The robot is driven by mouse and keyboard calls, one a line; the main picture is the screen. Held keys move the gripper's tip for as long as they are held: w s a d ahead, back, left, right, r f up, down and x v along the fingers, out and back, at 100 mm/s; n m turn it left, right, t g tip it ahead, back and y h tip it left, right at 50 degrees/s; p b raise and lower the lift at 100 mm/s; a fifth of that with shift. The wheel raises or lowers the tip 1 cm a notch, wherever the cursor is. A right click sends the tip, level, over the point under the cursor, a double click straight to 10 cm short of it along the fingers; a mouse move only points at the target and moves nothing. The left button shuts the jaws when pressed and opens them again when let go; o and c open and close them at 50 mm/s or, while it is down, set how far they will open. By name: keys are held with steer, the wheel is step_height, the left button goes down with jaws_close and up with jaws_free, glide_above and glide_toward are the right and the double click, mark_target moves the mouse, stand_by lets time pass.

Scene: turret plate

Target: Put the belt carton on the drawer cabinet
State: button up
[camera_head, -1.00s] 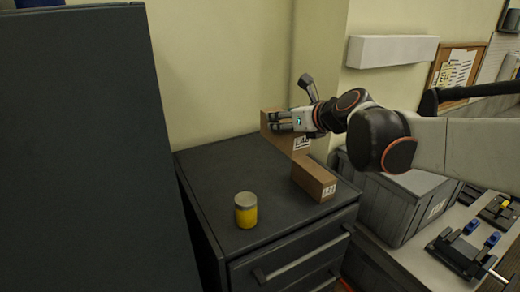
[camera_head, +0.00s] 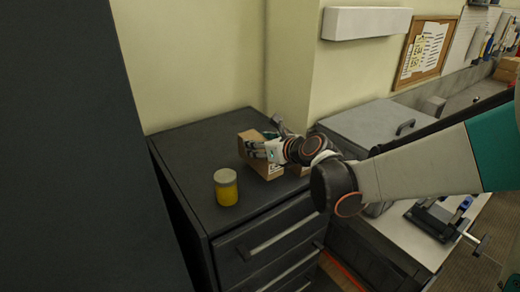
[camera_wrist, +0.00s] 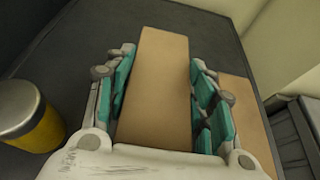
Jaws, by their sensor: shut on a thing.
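A brown carton (camera_head: 262,168), which I take to be the belt carton, is in my gripper (camera_head: 256,150). In the wrist view the carton (camera_wrist: 162,85) lies between the teal finger pads, which are shut on its two sides. The drawer cabinet (camera_head: 185,145) is dark grey, and the carton is over its top. The carton is low, at or just above the surface; I cannot tell if it touches. A second brown carton (camera_wrist: 245,110) stands close on the right in the wrist view. In the head view my gripper and wrist mostly hide it.
A yellow jar with a grey lid (camera_head: 226,187) stands on the cabinet top, left of and in front of the held carton. A tall dark cabinet (camera_head: 70,150) stands at the left. A grey lidded bin (camera_head: 365,128) stands at the right. The cabinet's back left top is clear.

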step_height(320, 180, down, 4)
steer(key=shift+r+b, duration=0.15)
steer(key=shift+b, duration=0.15)
steer(key=shift+r, duration=0.1)
steer(key=o, duration=1.3)
